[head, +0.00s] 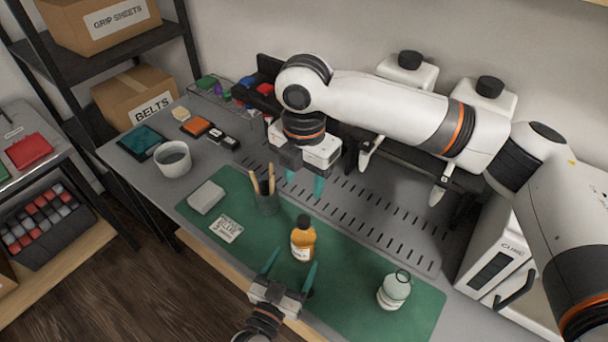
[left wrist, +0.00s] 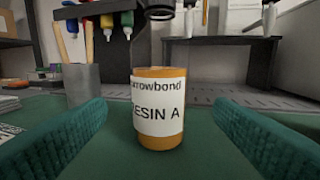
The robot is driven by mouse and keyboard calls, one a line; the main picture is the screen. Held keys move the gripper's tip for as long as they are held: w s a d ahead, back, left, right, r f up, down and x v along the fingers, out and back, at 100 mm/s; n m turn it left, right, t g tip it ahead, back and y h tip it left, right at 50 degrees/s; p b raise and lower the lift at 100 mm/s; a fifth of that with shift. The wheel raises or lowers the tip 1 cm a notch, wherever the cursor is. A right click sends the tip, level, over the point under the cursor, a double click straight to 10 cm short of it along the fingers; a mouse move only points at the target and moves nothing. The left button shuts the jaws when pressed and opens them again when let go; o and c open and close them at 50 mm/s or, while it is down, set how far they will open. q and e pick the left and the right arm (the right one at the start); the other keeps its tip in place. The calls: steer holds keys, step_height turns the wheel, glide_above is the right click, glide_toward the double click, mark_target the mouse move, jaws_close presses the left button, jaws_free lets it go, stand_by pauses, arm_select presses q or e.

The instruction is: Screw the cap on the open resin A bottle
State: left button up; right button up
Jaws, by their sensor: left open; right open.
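The amber resin A bottle (head: 302,240) stands upright on the green mat, with a dark top in the head view. Its label reads "RESIN A" in the left wrist view (left wrist: 158,108), where its mouth is not clear. My left gripper (head: 290,265) is open in front of the bottle, fingers pointing at it and apart from it. A small dark shape (head: 309,293) shows beside its right finger; I cannot tell whether it is the loose cap. My right gripper (head: 305,186) is open and empty, pointing down behind the bottle.
A dark cup (head: 267,204) with sticks, a grey block (head: 206,197) and a printed card (head: 226,228) are at the left. A white mug (head: 173,161) stands beyond. The mat (head: 345,285) is clear between the two bottles.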

arm_select(q)
steer(key=v, duration=0.5)
steer(key=shift+a, duration=0.1)
stand_by(0.4)
